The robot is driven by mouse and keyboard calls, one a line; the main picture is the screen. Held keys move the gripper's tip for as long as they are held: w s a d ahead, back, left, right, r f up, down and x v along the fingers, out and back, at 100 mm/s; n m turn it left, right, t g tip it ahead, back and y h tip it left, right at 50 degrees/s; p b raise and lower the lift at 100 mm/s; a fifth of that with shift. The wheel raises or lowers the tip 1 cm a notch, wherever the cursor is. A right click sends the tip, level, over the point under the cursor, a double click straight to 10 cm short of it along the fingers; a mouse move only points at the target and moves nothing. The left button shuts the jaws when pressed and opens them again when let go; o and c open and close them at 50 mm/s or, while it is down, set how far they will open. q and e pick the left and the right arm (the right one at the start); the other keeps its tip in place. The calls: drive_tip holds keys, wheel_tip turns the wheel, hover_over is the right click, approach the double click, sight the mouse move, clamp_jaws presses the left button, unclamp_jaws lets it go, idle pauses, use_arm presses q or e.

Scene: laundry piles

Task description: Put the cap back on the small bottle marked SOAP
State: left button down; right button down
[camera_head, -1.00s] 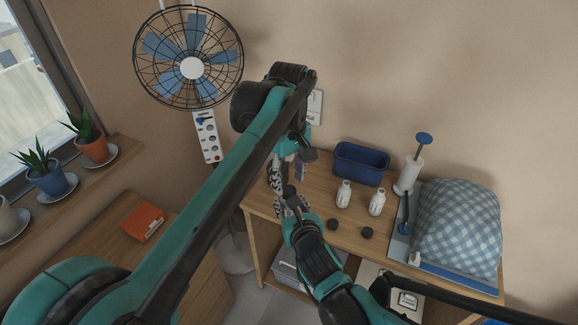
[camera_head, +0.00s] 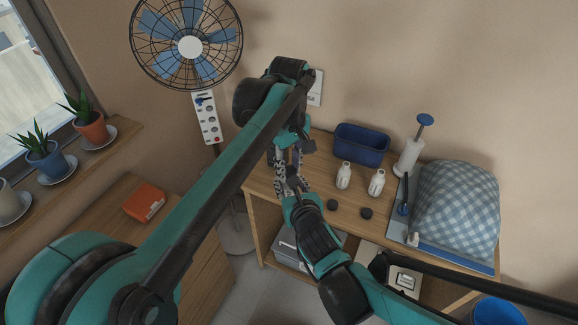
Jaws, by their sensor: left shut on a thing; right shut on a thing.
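Whether the held things touch is unclear.
A blue bin (camera_head: 362,145) stands at the back of the table. A white pump dispenser (camera_head: 410,156) and a checked cloth pile (camera_head: 457,207) on a blue-edged board (camera_head: 456,257) fill the right side. A wall-side fan (camera_head: 190,48) is at left.

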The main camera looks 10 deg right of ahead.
use_arm(q)
drive_tip(key=m, duration=1.3)
drive_tip(key=shift+m, duration=0.4)
drive_tip(key=m, duration=0.4)
drive_tip(key=c, duration=1.2)
unclamp_jaws()
drive_tip(key=shift+o, duration=0.2)
drive_tip(key=shift+r, duration=0.1)
drive_tip(key=shift+r, duration=2.15)
